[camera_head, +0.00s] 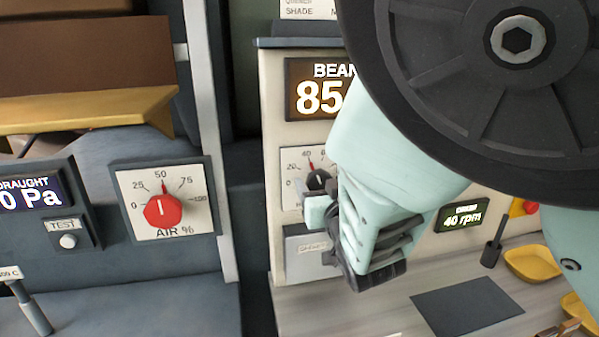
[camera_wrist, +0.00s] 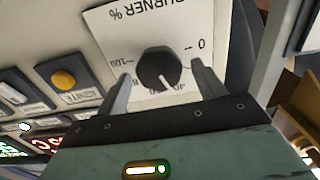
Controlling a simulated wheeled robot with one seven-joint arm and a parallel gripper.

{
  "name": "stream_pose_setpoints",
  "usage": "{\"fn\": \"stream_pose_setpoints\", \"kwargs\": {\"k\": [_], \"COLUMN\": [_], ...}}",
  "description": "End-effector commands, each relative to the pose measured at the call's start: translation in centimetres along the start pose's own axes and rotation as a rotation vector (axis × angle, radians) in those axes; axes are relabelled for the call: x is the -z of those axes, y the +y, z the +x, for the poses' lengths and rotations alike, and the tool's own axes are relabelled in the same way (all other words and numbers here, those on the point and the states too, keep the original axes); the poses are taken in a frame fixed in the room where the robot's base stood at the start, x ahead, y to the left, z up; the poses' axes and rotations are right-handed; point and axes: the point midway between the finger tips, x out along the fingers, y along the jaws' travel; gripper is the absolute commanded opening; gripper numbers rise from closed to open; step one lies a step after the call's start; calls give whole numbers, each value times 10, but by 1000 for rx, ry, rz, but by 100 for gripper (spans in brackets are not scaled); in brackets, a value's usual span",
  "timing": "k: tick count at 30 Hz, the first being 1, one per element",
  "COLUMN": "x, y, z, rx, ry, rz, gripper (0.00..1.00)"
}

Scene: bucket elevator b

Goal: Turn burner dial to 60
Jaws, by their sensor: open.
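The burner dial is a round black knob on a white plate (camera_wrist: 115,30) marked BURNER %, which shows upside down in the wrist view. The knob (camera_wrist: 158,68) has a thin pale pointer line toward its lower edge, near the 40 mark; the exact reading is hard to tell. In the head view the black knob (camera_head: 318,180) shows partly behind my gripper, with a small red mark on the scale above it. My gripper (camera_wrist: 165,84) is open, one finger on each side of the knob, with visible gaps. In the head view it covers the plate's right part.
In the wrist view a yellow IGNITE button (camera_wrist: 64,80) is left of the dial. In the head view a red AIR % dial (camera_head: 163,210) is at left, a BEAN display (camera_head: 315,92) above, and yellow bowls (camera_head: 533,265) stand on the counter at right.

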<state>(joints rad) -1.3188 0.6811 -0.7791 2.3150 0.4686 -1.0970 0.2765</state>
Motion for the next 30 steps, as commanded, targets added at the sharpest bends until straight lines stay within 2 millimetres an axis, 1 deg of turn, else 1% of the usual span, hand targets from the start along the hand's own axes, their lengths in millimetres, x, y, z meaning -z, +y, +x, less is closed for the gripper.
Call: {"fn": "stream_pose_setpoints", "kwargs": {"k": [12, 13, 14, 15, 17, 18, 26, 30], "x": [0, 0, 0, 0, 0, 0, -1, -2], "y": [0, 0, 0, 0, 0, 0, 0, 1], "z": [-3, -3, -3, -3, -3, -3, -3, -3], "rx": [0, 0, 0, 0, 0, 0, -1, 0], "ry": [0, 0, 0, 0, 0, 0, 1, 2], "rz": [1, 1, 1, 1, 1, 1, 22, 76], "gripper": [69, 66, 58, 47, 30, 26, 26, 26]}}
